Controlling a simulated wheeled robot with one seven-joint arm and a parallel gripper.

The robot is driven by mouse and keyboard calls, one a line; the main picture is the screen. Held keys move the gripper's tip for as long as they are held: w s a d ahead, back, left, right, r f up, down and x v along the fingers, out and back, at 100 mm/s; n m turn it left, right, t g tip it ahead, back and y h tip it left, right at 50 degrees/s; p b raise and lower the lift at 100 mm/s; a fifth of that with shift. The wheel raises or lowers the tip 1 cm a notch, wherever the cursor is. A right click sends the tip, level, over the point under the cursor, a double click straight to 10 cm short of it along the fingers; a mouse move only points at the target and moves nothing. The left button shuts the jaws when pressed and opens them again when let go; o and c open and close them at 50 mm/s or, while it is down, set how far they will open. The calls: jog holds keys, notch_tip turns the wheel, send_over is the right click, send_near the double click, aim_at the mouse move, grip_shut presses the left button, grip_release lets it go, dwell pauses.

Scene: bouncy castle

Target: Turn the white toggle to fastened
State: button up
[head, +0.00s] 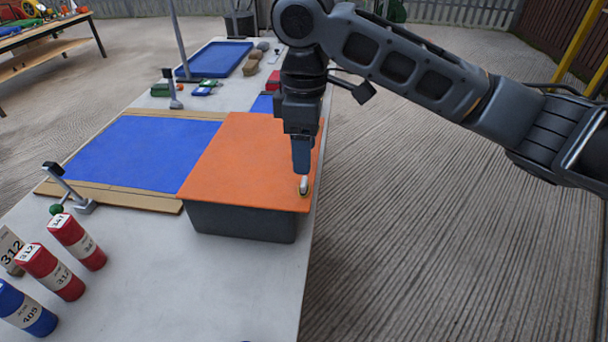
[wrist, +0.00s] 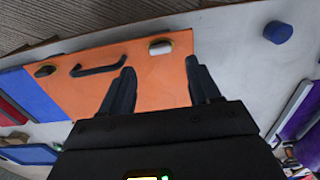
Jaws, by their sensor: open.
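The white toggle (head: 303,185) sits on the orange panel (head: 250,150) near its front right corner, on a dark box. In the wrist view the white toggle (wrist: 160,47) lies across the picture, in a yellowish ring. My gripper (head: 302,170) is just above and behind it in the head view. In the wrist view my gripper (wrist: 160,70) is open and empty, its fingertips either side of the toggle's line and seemingly short of it. I see no contact. The wrist view also shows a black handle (wrist: 98,68) and a dark toggle (wrist: 45,71) on the panel.
Blue sheeting (head: 140,152) adjoins the panel on the left. Open floor (head: 430,230) lies right of the table.

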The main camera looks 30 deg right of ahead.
aim_at(304, 181)
notch_tip(304, 181, down, 7)
jog(key=shift+r, duration=0.1)
dwell(0.3)
jog(key=c, duration=1)
